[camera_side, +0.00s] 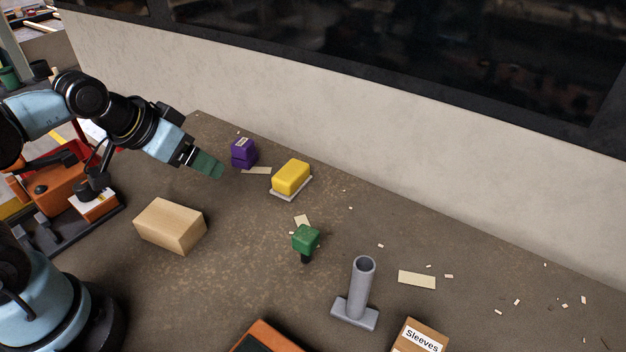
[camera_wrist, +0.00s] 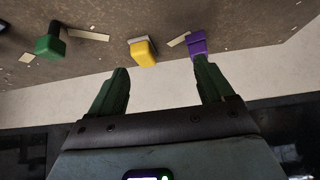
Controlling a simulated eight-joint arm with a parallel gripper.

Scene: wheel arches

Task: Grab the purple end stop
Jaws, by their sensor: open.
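The purple end stop (camera_side: 243,152) is a small stepped block with a pale label on top. It stands on the brown surface near the back wall. My gripper (camera_side: 212,167) has green fingers and is to the left of the purple end stop in the side view, apart from it. In the wrist view, the purple end stop (camera_wrist: 197,44) appears just beyond the tip of the right finger. The gripper (camera_wrist: 162,73) is open, with nothing between its fingers.
A yellow block (camera_side: 291,177) on a pale plate stands right of the end stop. A wooden block (camera_side: 170,226), a green-topped piece (camera_side: 306,239), a grey tube on a base (camera_side: 359,293) and a Sleeves box (camera_side: 419,338) stand nearer. Pale scraps lie scattered about. The wall (camera_side: 330,120) bounds the back.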

